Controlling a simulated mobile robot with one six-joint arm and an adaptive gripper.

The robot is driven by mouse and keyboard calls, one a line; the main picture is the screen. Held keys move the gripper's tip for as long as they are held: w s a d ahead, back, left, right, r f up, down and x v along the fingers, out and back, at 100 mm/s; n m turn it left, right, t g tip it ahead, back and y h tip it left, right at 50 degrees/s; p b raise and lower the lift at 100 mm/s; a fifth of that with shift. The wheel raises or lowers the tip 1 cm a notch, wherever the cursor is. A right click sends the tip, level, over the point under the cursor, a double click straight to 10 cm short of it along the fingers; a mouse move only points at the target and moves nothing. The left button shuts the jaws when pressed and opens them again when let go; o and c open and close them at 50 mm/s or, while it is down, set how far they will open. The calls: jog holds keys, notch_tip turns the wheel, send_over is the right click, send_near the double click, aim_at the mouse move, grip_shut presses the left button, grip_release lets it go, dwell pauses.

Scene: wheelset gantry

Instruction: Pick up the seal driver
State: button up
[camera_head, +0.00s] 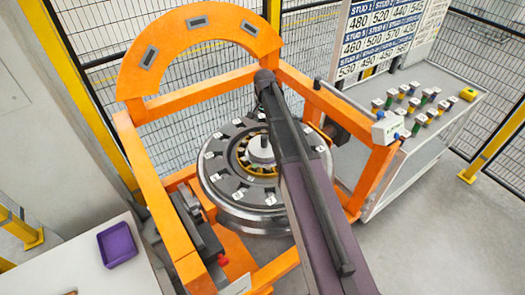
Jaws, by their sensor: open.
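I cannot pick out the seal driver for certain. A pale grey stepped cylinder (261,150) stands upright at the centre of the wheelset (221,177), inside a ring of yellow parts; I cannot tell whether it is the driver. My dark arm reaches in from the bottom and crosses in front of the wheelset's right part. My gripper does not show; it is hidden behind the arm's links or out of frame.
An orange gantry frame (160,209) with an arched top surrounds the wheelset. A table (85,278) at lower left holds a purple tray (117,245). A bench (455,112) at right carries several coloured small parts under number boards (385,35). Mesh fencing stands behind.

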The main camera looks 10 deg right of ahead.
aim_at(264, 137)
jog(key=shift+f+b, duration=2.45)
jog(key=shift+f, duration=0.3)
jog(key=shift+f, duration=0.15)
jog(key=shift+s+f+b, duration=0.15)
jog(key=shift+f+b, duration=1.1)
jog(key=shift+b, duration=0.05)
jog(key=shift+s+f+b, duration=0.1)
jog(key=shift+f+b, duration=1.1)
jog(key=shift+b, duration=0.1)
grip_shut()
